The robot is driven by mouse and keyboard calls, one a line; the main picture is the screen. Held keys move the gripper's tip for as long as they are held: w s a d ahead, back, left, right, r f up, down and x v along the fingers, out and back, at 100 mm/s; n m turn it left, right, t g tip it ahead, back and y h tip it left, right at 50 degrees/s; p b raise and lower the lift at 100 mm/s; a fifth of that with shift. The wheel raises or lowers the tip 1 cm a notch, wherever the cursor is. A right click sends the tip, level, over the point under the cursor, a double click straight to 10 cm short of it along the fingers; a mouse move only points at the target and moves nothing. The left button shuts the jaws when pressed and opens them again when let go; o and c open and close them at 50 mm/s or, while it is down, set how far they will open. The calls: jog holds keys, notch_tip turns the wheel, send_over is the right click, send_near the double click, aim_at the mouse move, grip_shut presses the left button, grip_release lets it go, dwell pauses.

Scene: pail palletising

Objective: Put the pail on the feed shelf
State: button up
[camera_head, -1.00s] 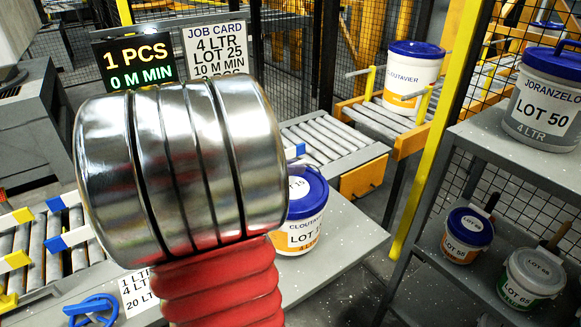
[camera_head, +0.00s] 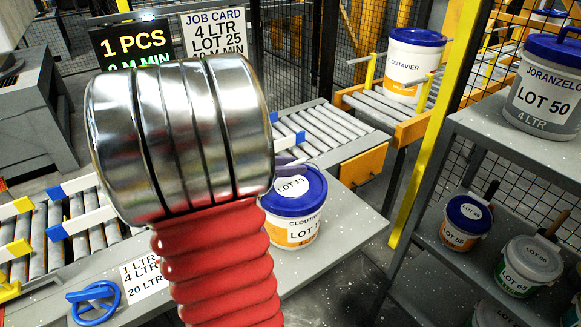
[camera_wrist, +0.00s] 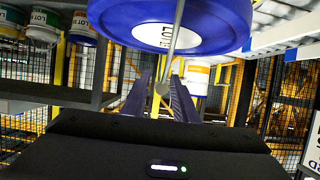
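A white and orange Cloutavier pail (camera_head: 292,232) with a blue lid marked LOT 15 stands upright on a grey table in the head view. In the wrist view its blue lid (camera_wrist: 215,35) fills the top, label upside down. A thin rod, apparently its wire handle (camera_wrist: 176,35), runs down to a small grey end between my fingers. My gripper (camera_wrist: 162,92) shows two purple fingers, apart, one on each side of the rod, with no visible grip on it. In the head view my arm's metal joint and red bellows hide most of the gripper.
A roller conveyor (camera_head: 325,130) lies behind the table, with another Cloutavier pail (camera_head: 412,75) farther back. A grey rack (camera_head: 475,130) at right holds a LOT 50 pail (camera_head: 545,85) and lower pails. Rollers stand at left. A job card (camera_head: 214,35) reads 4 LTR, LOT 25.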

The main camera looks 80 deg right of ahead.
jog(key=shift+o, duration=0.2)
jog(key=shift+w+a+r, duration=0.25)
jog(key=shift+w+r, duration=0.05)
jog(key=v, duration=1.1)
jog(key=shift+a, duration=0.15)
dwell(0.6)
jog(key=w+a+n+t+y, duration=0.3)
jog(key=a+n, duration=0.5)
jog(key=a, duration=0.5)
jog(key=w+a+f+n+t+y, duration=0.1)
jog(key=w+a+n+t+y, duration=0.2)
jog(key=a+n, duration=0.6)
jog(key=w+a+n+t+y, duration=0.4)
jog(key=w+a+n+t, duration=0.2)
jog(key=a, duration=1.3)
jog(key=n+t, duration=0.2)
jog(key=n, duration=0.1)
jog(key=shift+w+f+t, duration=0.2)
jog(key=shift+f+t, duration=0.05)
jog(key=shift+t, duration=0.05)
jog(key=shift+a, duration=0.1)
